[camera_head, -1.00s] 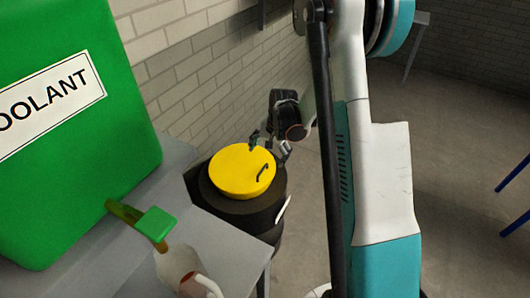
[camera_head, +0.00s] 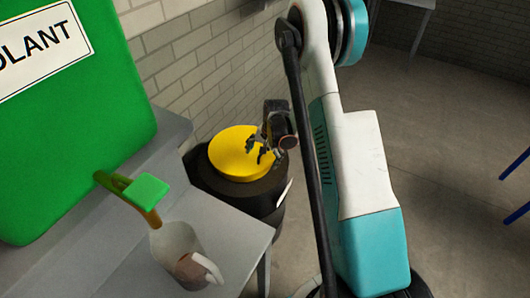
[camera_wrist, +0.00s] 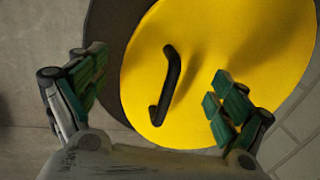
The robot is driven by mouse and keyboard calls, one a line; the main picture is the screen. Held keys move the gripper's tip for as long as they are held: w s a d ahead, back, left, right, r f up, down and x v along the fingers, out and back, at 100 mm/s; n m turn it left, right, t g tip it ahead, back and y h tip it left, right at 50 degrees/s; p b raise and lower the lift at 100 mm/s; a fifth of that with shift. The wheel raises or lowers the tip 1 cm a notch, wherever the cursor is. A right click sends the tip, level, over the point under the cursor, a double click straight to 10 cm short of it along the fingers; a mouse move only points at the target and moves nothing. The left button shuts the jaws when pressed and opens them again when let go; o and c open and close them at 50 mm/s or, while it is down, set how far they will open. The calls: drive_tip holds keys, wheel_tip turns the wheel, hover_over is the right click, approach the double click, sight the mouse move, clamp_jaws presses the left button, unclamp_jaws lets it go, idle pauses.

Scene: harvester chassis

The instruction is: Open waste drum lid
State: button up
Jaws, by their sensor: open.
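The waste drum (camera_head: 212,182) is black and stands on the floor beside the grey bench. Its round yellow lid (camera_head: 232,150) lies flat on top; it also shows in the wrist view (camera_wrist: 250,60). A black bar handle (camera_wrist: 168,85) is on the lid. In the head view my gripper hides the handle. My gripper (camera_head: 262,152) is over the right part of the lid. In the wrist view my gripper (camera_wrist: 155,95) is open, with one green-padded finger on each side of the handle. The fingers hold nothing, and I cannot tell their height above the lid.
A green coolant tank (camera_head: 70,130) stands at left on a grey bench (camera_head: 225,225). A pitcher (camera_head: 178,250) stands under its green tap (camera_head: 148,188). A brick wall (camera_head: 200,60) is close behind the drum. Floor to the right is mostly clear; blue legs (camera_head: 515,190) stand at the far right.

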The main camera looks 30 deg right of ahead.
drive_tip(key=shift+f, duration=0.3)
drive_tip(key=shift+c, duration=0.5)
drive_tip(key=shift+r, duration=0.1)
drive_tip(key=c, duration=1.6)
drive_tip(key=shift+o, duration=1.2)
drive_tip(key=shift+w+a, duration=0.2)
drive_tip(key=o, duration=1.1)
drive_tip(key=shift+c, duration=0.2)
drive_tip(key=o, duration=0.4)
drive_tip(key=shift+w+a, duration=0.1)
